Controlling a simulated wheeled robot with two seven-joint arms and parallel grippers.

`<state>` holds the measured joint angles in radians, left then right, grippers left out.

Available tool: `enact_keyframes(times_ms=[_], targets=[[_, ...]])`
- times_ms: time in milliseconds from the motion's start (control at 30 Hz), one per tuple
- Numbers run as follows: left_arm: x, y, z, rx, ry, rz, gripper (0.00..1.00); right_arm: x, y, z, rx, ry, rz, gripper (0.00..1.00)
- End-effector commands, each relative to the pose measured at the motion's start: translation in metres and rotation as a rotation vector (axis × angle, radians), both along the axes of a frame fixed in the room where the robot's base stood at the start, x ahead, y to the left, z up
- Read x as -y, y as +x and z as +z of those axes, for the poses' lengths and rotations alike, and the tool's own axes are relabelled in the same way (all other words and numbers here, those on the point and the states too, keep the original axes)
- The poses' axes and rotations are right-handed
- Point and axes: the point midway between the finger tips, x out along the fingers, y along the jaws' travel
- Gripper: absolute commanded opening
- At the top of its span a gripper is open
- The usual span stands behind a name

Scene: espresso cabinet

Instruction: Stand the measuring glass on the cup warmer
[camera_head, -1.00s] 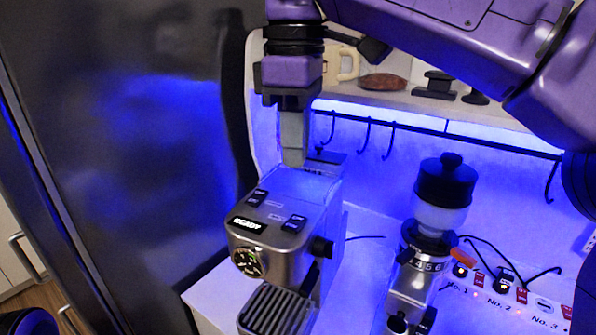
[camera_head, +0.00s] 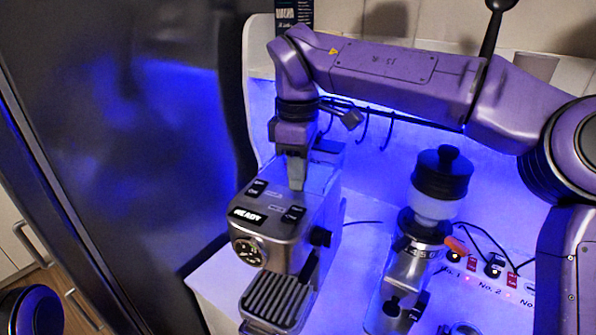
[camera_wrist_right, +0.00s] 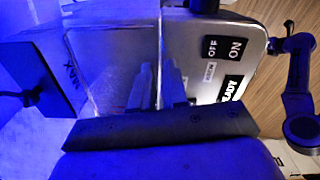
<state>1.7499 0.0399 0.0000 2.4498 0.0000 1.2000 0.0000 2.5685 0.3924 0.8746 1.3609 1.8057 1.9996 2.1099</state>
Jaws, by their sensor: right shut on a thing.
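The espresso machine (camera_head: 262,225) stands on the counter, and its flat top, the cup warmer (camera_head: 273,196), lies below my right gripper (camera_head: 297,184). The machine's top and ON/OFF buttons (camera_wrist_right: 224,48) show behind. In the head view the glass is faint and mostly lost against the machine; I cannot tell whether its base touches the warmer.
A grinder (camera_head: 438,190) with a dark hopper stands right of the machine. Hooks (camera_head: 364,130) hang on a rail behind. Numbered switches (camera_head: 478,270) and cables lie at the right. A dark fridge-like door (camera_head: 130,150) stands close on the left.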

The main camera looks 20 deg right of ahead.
Motion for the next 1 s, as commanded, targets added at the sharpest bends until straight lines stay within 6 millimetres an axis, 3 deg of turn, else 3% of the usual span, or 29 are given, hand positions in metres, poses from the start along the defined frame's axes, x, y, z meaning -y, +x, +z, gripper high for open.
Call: enact_keyframes(times_ms=[67,100,167,500,667,1000], targets=[[0.000,0.000,-0.005,0.000,0.000,0.000,0.43,0.000,0.000,-0.004,0.001,0.000,0.000,0.00],[0.000,0.000,-0.003,0.000,0.000,0.000,0.43,0.000,0.000,-0.002,0.001,-0.001,0.000,0.23],[0.000,0.000,-0.003,0.000,0.000,0.000,0.43,0.000,0.000,-0.002,0.001,-0.001,0.000,0.39],[0.000,0.000,-0.002,0.000,0.000,0.000,0.43,0.000,0.000,-0.002,0.000,0.000,0.000,0.39],[0.000,0.000,0.002,0.000,0.000,0.000,0.43,0.000,0.000,0.010,0.003,-0.002,-0.001,0.39],[0.000,0.000,0.011,0.000,0.000,0.000,0.43,-0.001,0.000,0.096,0.004,-0.001,-0.002,0.39]])
